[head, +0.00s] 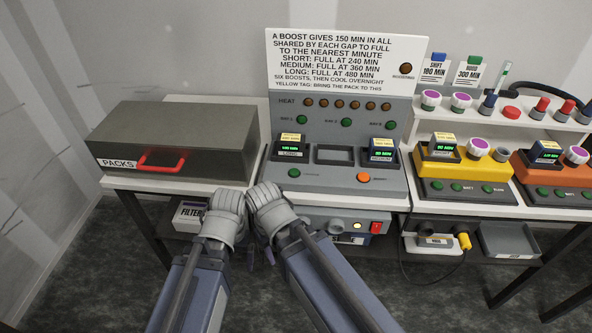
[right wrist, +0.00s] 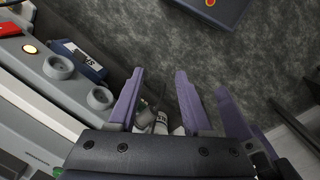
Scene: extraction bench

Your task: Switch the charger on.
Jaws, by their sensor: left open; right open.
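The charger (head: 340,188) is a grey unit on the bench with a HEAT panel and three bays. Packs sit in its left bay (head: 291,143) and right bay (head: 382,148); the middle bay is empty. On its lower front are a lit yellowish lamp (head: 357,226) and a red switch (head: 376,228); the switch's position is too small to tell. My left gripper (head: 226,226) is before the bench, left of the charger. My right gripper (right wrist: 158,85) is open and empty, left of the switch in the head view; its fingers are mostly hidden there.
A grey PACKS box (head: 180,140) with a red handle stands at left. A FILTER box (head: 190,214) is below it. Yellow (head: 463,168) and orange (head: 545,170) units stand at right. A grey tray (head: 508,240) and a cable with yellow plug (head: 463,241) are below them.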

